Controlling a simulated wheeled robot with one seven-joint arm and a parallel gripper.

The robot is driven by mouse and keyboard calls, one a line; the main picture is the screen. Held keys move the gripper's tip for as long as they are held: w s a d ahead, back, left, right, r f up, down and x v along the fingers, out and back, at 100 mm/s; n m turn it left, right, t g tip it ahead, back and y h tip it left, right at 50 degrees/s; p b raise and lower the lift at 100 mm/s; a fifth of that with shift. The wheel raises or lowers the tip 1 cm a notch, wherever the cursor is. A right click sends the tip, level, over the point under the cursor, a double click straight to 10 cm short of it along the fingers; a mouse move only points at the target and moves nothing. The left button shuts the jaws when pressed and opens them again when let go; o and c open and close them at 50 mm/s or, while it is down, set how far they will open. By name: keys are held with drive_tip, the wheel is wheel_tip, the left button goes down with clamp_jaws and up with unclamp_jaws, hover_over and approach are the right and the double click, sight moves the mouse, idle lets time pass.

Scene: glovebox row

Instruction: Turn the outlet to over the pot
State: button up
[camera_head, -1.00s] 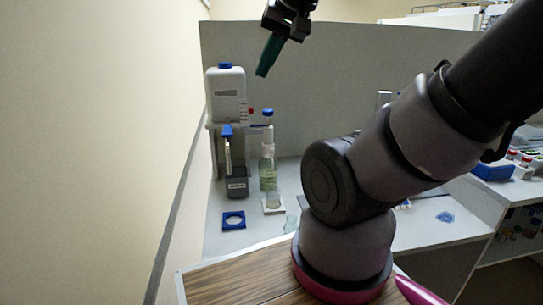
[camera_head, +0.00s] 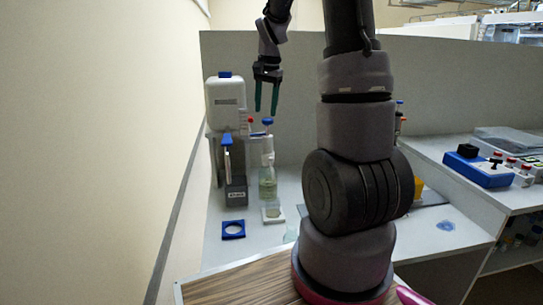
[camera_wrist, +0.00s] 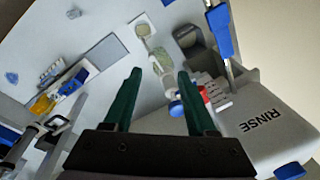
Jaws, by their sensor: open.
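A bottle of pale green liquid (camera_head: 268,183) stands on the bench with a white dispenser head (camera_head: 267,151) and a blue knob (camera_head: 267,121) on top. The outlet on this head is too small to make out, so its direction cannot be told. A small clear pot (camera_head: 273,211) stands on a white square pad in front of the bottle. In the wrist view the pot (camera_wrist: 143,30) lies beyond the bottle (camera_wrist: 161,58). My gripper (camera_head: 266,112) is open and empty, green fingers pointing down, above the bottle; the blue knob (camera_wrist: 175,107) shows between its fingers in the wrist view (camera_wrist: 159,72).
A white jug marked RINSE (camera_head: 226,103) stands left of the bottle, with a red part beside it. A dark labelled holder (camera_head: 236,192) with a blue-topped tool stands close left. A grey panel (camera_head: 300,75) stands behind.

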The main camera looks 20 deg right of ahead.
drive_tip(key=m+g, duration=0.2)
hover_over(272, 158)
wheel_tip(272, 158, down, 10)
drive_tip(key=r, duration=0.1)
wheel_tip(272, 158, down, 11)
drive_tip(key=shift+w, duration=0.15)
clamp_jaws()
idle(1.0)
